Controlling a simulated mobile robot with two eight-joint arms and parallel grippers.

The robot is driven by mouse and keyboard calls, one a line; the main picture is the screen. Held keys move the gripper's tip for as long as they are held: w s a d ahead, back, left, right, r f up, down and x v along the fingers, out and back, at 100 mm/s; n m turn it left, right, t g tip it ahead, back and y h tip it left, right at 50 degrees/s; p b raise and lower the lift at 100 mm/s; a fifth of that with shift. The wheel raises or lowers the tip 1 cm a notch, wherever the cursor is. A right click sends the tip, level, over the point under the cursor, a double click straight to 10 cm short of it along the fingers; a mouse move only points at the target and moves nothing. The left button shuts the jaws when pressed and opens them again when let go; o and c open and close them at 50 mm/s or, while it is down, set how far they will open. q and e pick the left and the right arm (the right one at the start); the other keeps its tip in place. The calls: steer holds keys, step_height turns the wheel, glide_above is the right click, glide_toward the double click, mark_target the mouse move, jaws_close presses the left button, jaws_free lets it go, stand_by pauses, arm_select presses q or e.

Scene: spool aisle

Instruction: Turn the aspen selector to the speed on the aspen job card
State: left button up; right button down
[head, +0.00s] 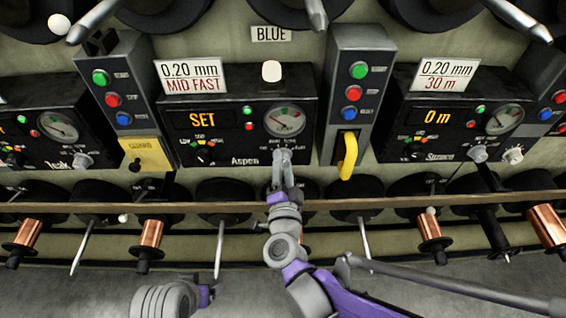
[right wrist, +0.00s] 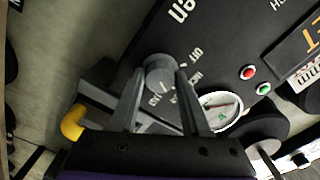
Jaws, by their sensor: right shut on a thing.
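The aspen panel (head: 236,130) is a black box with an orange SET display (head: 203,121) and a dial gauge (head: 285,120). The aspen job card (head: 193,77) above it reads "0.20 mm MID FAST". The aspen selector (right wrist: 158,70) is a grey round knob at the panel's lower right, with white lettering around it, including OFF; its pointer direction is not clear. My right gripper (head: 283,162) is shut on this selector; in the right wrist view its fingers (right wrist: 161,82) flank the knob. In the head view the gripper hides much of the knob.
The Teak panel (head: 60,135) is left and another panel (head: 450,125) right. A yellow handle (head: 348,157) hangs from the button column (head: 356,90) just right of the aspen panel. A rail (head: 400,203) and copper spools (head: 152,232) lie below.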

steer(key=m+p, duration=0.1)
steer(key=m, duration=0.4)
steer(key=shift+m, duration=0.3)
stand_by(0.4)
steer(key=shift+c, duration=1.9)
jaws_free()
steer(key=s+p, duration=0.1)
steer(key=s, duration=1)
steer(key=shift+w, duration=0.1)
